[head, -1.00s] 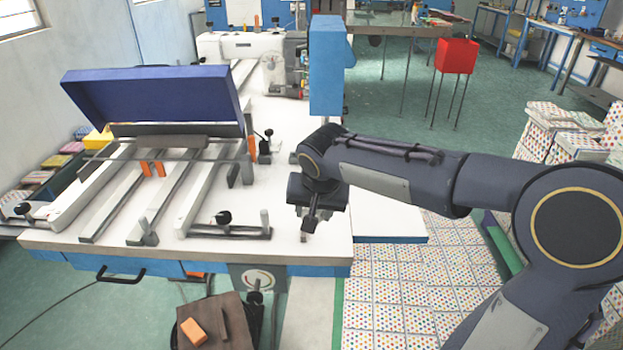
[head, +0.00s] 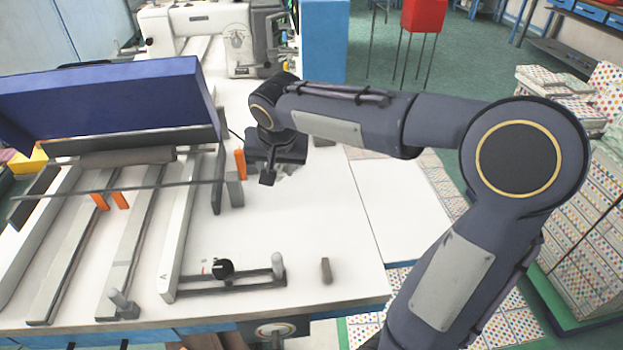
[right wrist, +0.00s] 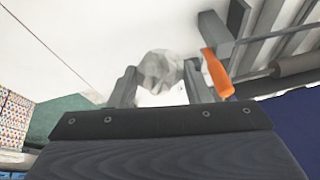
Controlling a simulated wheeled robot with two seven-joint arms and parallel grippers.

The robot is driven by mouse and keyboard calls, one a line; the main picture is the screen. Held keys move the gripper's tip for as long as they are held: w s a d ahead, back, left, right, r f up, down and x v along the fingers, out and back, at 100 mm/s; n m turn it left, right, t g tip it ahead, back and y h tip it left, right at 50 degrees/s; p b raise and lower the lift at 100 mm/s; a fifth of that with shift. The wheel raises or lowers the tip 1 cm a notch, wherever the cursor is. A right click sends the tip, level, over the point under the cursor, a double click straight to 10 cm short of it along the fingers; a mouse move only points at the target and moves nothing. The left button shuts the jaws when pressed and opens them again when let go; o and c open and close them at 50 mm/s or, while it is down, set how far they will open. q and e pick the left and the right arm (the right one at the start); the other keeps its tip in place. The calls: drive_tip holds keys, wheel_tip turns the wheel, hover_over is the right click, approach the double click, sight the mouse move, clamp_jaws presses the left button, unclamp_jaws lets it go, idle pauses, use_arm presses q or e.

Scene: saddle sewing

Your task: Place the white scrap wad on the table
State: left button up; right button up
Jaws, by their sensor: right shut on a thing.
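The white scrap wad (right wrist: 158,72) is a crumpled pale lump between the two fingers of my right gripper (right wrist: 160,85) in the right wrist view. The fingers are shut on it. In the head view my right gripper (head: 270,178) is over the white table (head: 300,225), just right of an upright orange piece. The wad is mostly hidden there by the gripper. I cannot tell exactly how high it is above the tabletop. My left gripper is not in view.
A machine with grey rails (head: 180,225) and a blue cover (head: 110,105) fills the table's left side. An orange piece (head: 240,164) stands close left of the gripper. A small grey-brown block (head: 326,270) stands near the front edge. The tabletop between is clear.

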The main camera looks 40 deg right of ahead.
drive_tip(key=d+f+p, duration=0.1)
drive_tip(key=d+f, duration=0.3)
drive_tip(key=d, duration=0.5)
hover_over(320, 189)
drive_tip(key=s+a, duration=0.2)
drive_tip(key=f, duration=0.3)
drive_tip(key=shift+w+f, duration=0.25)
drive_tip(key=shift+f, duration=0.15)
drive_tip(key=shift+d+f, duration=0.45)
drive_tip(key=shift+f, duration=0.05)
drive_tip(key=shift+d+f, duration=0.15)
drive_tip(key=shift+f, duration=0.75)
drive_tip(key=shift+d+f, duration=0.1)
drive_tip(key=shift+f, duration=0.8)
drive_tip(key=shift+f, duration=0.2)
drive_tip(key=o, duration=1)
drive_tip(key=shift+r, duration=0.1)
drive_tip(key=shift+c, duration=0.2)
